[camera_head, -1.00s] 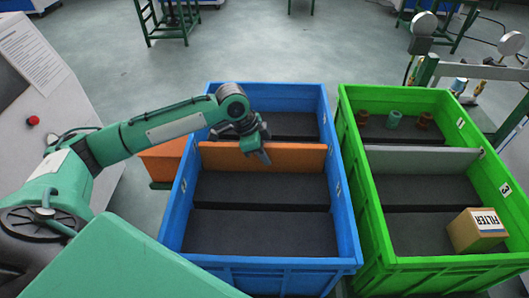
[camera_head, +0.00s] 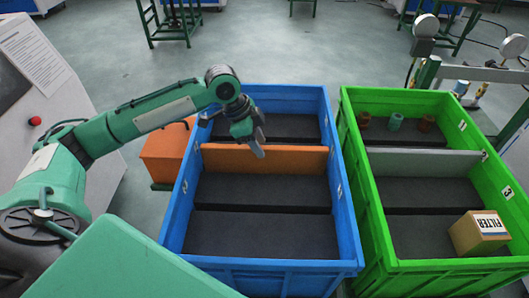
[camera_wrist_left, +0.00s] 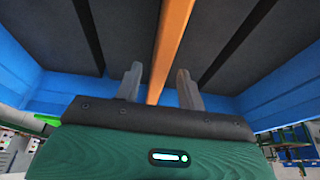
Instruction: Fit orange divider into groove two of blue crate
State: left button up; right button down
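The orange divider (camera_head: 285,160) stands upright across the blue crate (camera_head: 332,225), reaching from its left wall to its right wall. Dark strips cross the crate floor before and behind the divider. I cannot see whether its lower edge sits in a groove. My left gripper (camera_head: 258,146) is above the divider's top edge, left of its middle. In the left wrist view my left gripper (camera_wrist_left: 160,84) has its fingers spread, with the orange divider (camera_wrist_left: 172,40) running between them and a gap on each side. My right gripper is not in view.
A green crate (camera_head: 362,215) stands to the right, with a grey divider (camera_head: 420,162), small round parts (camera_head: 395,120) at the back and a filter box (camera_head: 478,232) at front. An orange box (camera_head: 165,155) stands left of the blue crate. The blue crate's front compartments are empty.

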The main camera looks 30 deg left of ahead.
pick_arm(q)
jog(key=v, duration=0.6)
jog(key=shift+a+r, duration=0.1)
jog(key=shift+r, duration=0.15)
